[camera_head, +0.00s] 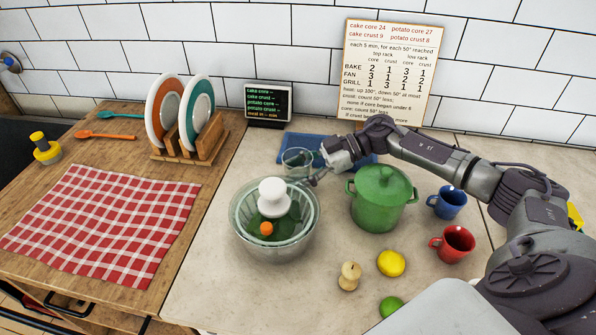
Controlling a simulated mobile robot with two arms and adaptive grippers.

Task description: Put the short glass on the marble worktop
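The short glass (297,162) is clear and looks upright, behind the salad spinner and at the front left of a blue mat (290,141). I cannot tell whether it touches the surface below. My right gripper (316,175) reaches in from the right, with its fingers at the glass's right side. The view is too small to show whether they are closed on it. The marble worktop (205,290) is the pale surface across the middle and right. My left gripper is not in view.
A salad spinner (243,232) stands in front of the glass. A green pot (379,208) stands under my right arm. A blue mug (447,202), red mug (456,244), lemon (391,263), lime (391,306) and pepper mill (349,276) are at right. The marble's front left is clear.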

